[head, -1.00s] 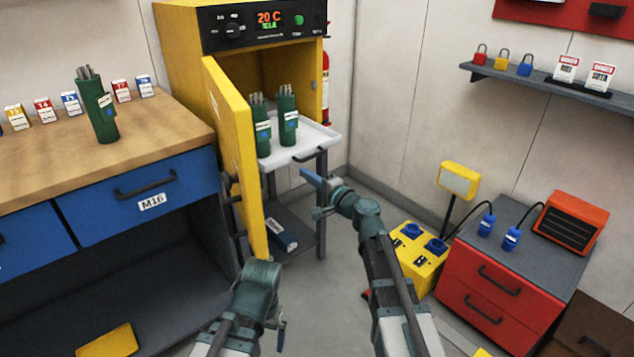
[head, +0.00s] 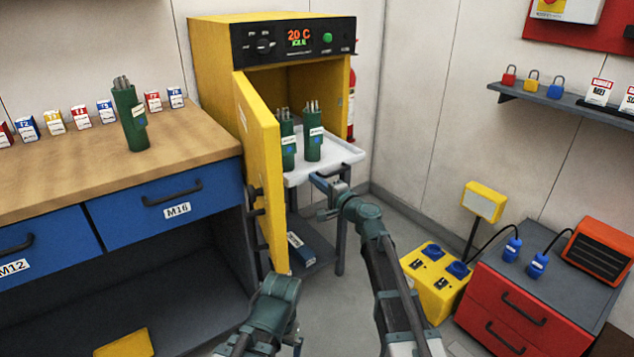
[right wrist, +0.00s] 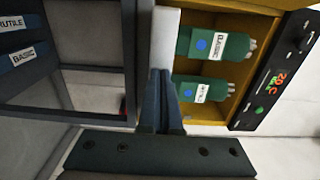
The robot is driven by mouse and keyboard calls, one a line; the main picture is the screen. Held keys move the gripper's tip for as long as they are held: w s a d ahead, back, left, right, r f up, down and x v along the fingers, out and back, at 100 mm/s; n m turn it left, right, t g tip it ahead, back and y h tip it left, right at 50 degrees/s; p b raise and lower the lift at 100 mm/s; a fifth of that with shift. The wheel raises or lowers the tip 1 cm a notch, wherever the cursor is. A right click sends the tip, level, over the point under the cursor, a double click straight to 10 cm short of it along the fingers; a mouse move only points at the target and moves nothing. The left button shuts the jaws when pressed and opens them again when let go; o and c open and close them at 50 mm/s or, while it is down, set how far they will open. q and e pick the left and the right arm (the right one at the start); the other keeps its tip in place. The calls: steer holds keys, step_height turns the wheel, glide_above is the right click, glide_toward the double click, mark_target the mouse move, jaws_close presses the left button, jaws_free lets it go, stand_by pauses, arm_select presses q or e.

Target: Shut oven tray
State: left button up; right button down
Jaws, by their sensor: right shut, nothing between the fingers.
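The white oven tray (head: 350,155) sticks out of the yellow oven (head: 222,60). It carries two green canisters with rods, the left one (head: 288,145) and the right one (head: 313,145). The yellow oven door (head: 262,160) stands open at the left of the tray. My right gripper (head: 318,184) is shut and empty at the tray's front edge, by its dark handle; contact is unclear. In the right wrist view the shut fingers (right wrist: 161,100) reach to the white tray edge (right wrist: 165,40). My left gripper (head: 293,338) is low at the bottom, its fingers mostly hidden.
A workbench (head: 70,165) with blue drawers stands left, with a third green canister (head: 130,118) on it. A yellow socket box (head: 435,280) and a red drawer cabinet (head: 515,315) stand at the right. A box (head: 300,250) lies on the shelf below the tray.

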steer(key=x, duration=2.3)
steer(key=shift+w+a, duration=0.3)
steer(key=shift+a, duration=0.05)
steer(key=shift+w+a, duration=0.4)
steer(key=shift+w, duration=0.25)
arm_select(q)
steer(key=shift+w+a, duration=0.5)
steer(key=shift+w, duration=0.35)
arm_select(e)
steer(key=shift+w+r, duration=0.1)
steer(key=shift+w, duration=0.05)
